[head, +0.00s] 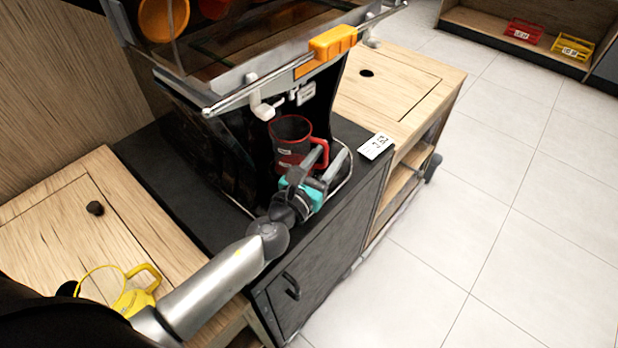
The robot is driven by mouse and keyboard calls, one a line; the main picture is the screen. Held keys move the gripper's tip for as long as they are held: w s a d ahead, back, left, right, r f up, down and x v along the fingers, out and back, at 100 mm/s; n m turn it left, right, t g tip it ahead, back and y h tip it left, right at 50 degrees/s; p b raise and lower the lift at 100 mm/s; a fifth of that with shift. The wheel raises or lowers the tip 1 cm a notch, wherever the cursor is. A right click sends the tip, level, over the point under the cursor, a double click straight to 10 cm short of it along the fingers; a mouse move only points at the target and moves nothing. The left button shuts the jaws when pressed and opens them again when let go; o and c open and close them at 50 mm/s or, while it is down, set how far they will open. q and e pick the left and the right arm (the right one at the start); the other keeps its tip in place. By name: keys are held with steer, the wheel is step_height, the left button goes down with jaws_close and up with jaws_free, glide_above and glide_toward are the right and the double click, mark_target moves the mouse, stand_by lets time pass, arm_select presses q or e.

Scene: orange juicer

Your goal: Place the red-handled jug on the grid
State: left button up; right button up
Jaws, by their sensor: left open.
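The red-handled jug (290,137), clear with a red rim and red base, stands upright under the spouts of the juicer (238,140). Its red handle faces right, toward the open side. It appears to rest on the wire grid (347,179), whose bent edge shows at the right; the contact under the jug is hidden. My left gripper (322,164), with teal parts, is open in front of the jug, its fingers close beside the handle. I cannot tell whether they touch it. My right gripper is not in view.
A yellow-handled jug (136,295) stands on the wooden counter at the lower left. A white label card (375,146) lies on the dark stand to the right. The juicer's front bar with an orange handle (333,42) overhangs the jug. Red and yellow crates sit on a far shelf.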

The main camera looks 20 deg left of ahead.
arm_select(q)
steer(key=s, duration=0.2)
steer(key=s+b, duration=0.1)
steer(key=s, duration=0.2)
steer(key=s+a, duration=0.1)
steer(key=s, duration=0.2)
steer(key=shift+s+a+f, duration=0.1)
steer(key=shift+s+a+b, duration=0.15)
steer(key=shift+s+b, duration=0.25)
steer(key=shift+s, duration=0.45)
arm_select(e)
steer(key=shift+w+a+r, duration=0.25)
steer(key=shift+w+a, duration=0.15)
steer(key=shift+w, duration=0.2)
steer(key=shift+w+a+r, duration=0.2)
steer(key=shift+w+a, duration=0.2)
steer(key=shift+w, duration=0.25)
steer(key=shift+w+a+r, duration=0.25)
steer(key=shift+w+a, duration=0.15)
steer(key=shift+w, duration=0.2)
